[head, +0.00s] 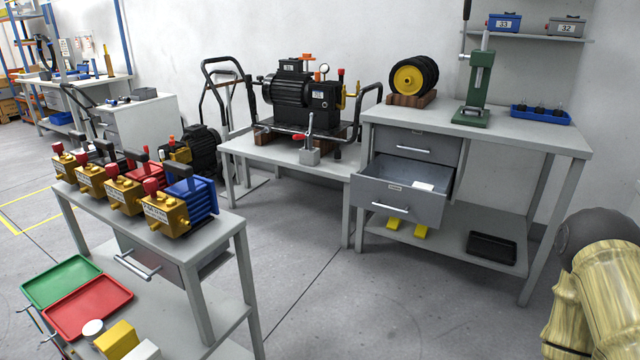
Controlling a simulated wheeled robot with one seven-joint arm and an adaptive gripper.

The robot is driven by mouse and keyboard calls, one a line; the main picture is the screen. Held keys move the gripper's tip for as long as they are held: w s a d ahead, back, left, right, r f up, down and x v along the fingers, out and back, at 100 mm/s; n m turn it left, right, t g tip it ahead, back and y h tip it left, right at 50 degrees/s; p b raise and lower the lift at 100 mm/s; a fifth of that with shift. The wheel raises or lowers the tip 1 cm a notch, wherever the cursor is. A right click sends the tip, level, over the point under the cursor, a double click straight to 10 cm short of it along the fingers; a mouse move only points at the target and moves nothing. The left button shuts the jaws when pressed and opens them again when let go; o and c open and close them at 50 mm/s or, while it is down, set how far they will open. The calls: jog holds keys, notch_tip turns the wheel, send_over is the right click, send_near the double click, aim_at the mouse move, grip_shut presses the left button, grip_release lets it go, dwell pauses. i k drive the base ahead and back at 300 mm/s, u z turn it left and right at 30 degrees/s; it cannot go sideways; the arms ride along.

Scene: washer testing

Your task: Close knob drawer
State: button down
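A grey drawer (402,191) in the workbench on the right is pulled well out. It has a bar handle (390,208) on its front and a small white item (424,186) inside. I see no round knob on it. Above it, a second drawer (414,147) of the same bench is shut. Another drawer (150,258) with a bar handle sits under the near left table; I cannot tell whether it is fully shut. My gripper is not in view. A tan and dark part at the lower right appears to be my arm.
The workbench top (545,136) holds a green press (474,95), a blue tray (541,115) and a black-and-yellow wheel. A lower shelf (450,228) holds a black tray (492,247). Small pumps stand on the near left table. Open floor (370,300) lies in front of the open drawer.

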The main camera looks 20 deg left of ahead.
aim_at(384, 187)
jog(key=u, duration=0.25)
jog(key=i, duration=1.65)
jog(key=u, duration=0.05)
